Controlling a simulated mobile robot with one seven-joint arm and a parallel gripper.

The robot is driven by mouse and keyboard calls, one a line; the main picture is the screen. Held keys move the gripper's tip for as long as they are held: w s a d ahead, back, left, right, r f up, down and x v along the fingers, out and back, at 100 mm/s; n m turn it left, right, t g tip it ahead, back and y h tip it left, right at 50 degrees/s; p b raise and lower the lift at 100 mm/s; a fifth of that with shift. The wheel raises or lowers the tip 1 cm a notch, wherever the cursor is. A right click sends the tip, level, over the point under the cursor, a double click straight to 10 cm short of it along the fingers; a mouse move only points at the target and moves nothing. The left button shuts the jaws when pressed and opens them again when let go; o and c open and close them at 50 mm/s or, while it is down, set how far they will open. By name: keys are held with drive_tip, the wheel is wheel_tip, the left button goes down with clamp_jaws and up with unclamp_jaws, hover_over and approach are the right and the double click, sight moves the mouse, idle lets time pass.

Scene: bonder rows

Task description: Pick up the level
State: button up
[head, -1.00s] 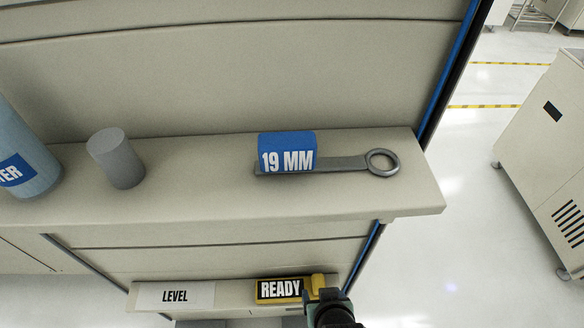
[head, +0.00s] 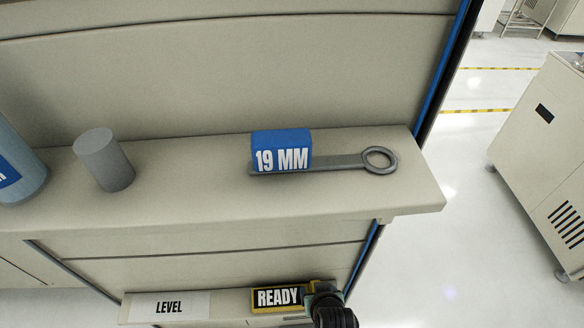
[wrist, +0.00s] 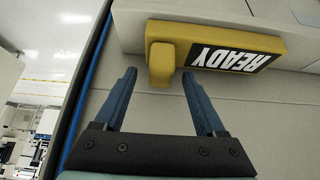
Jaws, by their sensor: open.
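A yellow bar (wrist: 218,45) with a black READY plate and a rounded yellow block at its end is at the top of the wrist view. In the head view the yellow bar (head: 278,297) sits at the lower shelf's front, right of a white LEVEL label (head: 170,307). I cannot tell whether this bar is the level itself. My gripper (wrist: 159,74) is open and empty, its fingertips pointing at the yellow end block, which lies between their lines and just beyond. Contact is not visible. In the head view my wrist hides the bar's right end.
The upper shelf (head: 215,205) holds a blue 19 MM block (head: 281,151), a grey ring wrench (head: 380,160), a grey cylinder (head: 104,160) and a blue cylinder (head: 18,172) at the left. Open floor and a white cabinet (head: 545,160) lie to the right.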

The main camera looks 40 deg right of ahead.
drive_tip(key=shift+x, duration=0.85)
clamp_jaws()
